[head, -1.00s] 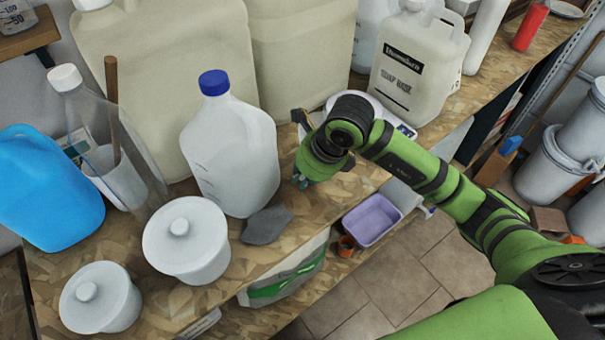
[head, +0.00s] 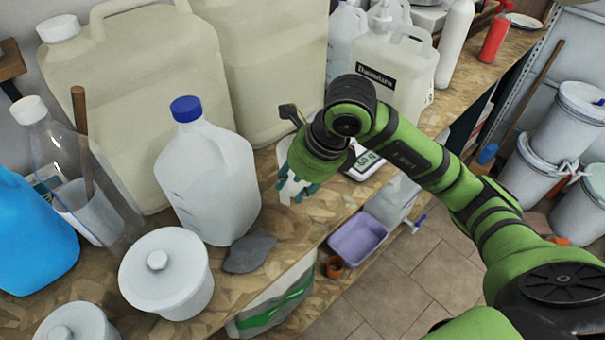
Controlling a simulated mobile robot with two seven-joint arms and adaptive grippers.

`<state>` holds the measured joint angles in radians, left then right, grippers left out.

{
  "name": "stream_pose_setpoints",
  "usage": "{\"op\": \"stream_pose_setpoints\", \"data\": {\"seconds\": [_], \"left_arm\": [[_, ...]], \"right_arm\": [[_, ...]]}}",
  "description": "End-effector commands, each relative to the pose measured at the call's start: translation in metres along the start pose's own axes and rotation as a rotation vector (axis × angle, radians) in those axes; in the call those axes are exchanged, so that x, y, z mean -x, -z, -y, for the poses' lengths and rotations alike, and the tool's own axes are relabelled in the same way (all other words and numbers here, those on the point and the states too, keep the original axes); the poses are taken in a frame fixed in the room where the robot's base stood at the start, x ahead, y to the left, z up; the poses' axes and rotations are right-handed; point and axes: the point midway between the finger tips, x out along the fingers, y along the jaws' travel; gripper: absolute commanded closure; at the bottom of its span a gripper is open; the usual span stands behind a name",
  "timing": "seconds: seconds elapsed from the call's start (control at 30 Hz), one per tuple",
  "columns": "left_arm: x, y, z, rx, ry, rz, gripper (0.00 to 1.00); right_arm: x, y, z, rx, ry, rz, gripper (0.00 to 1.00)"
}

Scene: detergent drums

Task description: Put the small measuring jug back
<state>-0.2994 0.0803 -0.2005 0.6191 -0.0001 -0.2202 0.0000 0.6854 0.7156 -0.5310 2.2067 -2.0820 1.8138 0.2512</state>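My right gripper (head: 296,187) is low over the bench edge, right of the white jug with the blue cap (head: 205,175). Its teal fingers point down, and a small whitish piece (head: 291,188) shows between them. A pale patch also shows just behind the wrist. I cannot tell whether these belong to the small measuring jug, or whether the fingers grip anything, as the wrist hides most of it. No other thing is clearly the small measuring jug. My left gripper is out of view.
A scale (head: 367,165) stands behind my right wrist. A grey stone-like piece (head: 249,252) and a lidded white pot (head: 165,275) are at the front. Large jugs line the back.

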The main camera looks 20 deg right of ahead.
Motion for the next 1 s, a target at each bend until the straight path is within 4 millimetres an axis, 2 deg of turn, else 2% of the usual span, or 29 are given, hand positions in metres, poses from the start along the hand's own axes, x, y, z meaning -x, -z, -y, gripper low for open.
{"op": "stream_pose_setpoints", "data": {"seconds": [0.1,0.3,0.87,1.0], "left_arm": [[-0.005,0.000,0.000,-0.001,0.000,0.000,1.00],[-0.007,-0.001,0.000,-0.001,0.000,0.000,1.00],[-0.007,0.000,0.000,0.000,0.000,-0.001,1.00],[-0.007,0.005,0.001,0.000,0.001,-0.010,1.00]], "right_arm": [[0.022,0.000,0.001,0.001,0.005,0.004,0.65],[0.043,0.000,0.000,0.000,0.002,0.001,0.65],[0.046,0.000,0.000,0.000,0.000,-0.001,0.65],[0.045,0.000,0.000,0.000,0.000,-0.001,0.65]]}}
